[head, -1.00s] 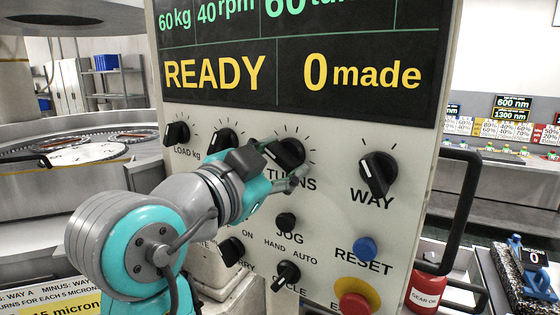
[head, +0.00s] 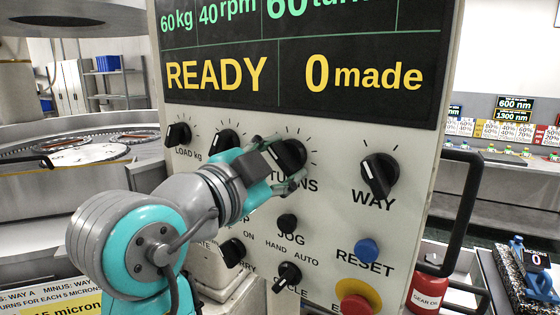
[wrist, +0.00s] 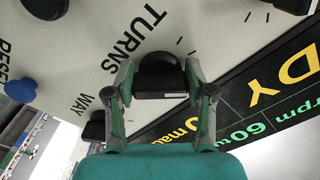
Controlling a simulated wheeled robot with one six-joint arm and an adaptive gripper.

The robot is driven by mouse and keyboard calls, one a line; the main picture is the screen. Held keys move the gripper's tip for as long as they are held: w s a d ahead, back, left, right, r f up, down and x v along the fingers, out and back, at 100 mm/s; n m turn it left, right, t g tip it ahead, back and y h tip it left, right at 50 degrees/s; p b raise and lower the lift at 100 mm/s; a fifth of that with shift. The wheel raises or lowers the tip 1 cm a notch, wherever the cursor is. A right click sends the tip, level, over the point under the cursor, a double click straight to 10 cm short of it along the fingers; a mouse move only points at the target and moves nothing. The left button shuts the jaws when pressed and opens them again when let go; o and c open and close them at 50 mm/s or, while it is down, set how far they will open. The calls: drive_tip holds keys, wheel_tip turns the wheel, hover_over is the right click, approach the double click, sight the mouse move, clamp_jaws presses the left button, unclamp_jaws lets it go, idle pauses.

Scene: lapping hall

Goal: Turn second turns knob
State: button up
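The TURNS knob (head: 289,155) is a black knob with a raised bar, on the cream control panel (head: 322,215). In the head view my gripper (head: 276,172) is at this knob and partly covers it. In the wrist view the TURNS knob (wrist: 162,75) sits between the two teal fingers of my gripper (wrist: 161,80), one on each side. The fingers stand apart, very close to the knob's sides; firm contact does not show. The display reads 60 kg, 40 rpm, 60, READY and 0 made.
The WAY knob (head: 379,176) is to the right, the LOAD knob (head: 177,135) and another knob (head: 224,142) to the left. Below are the JOG button (head: 287,222), blue RESET button (head: 366,250) and a red stop button (head: 355,304). A black handle (head: 462,205) edges the panel.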

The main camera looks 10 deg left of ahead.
drive_tip(key=o, duration=0.4)
drive_tip(key=v, duration=1.2)
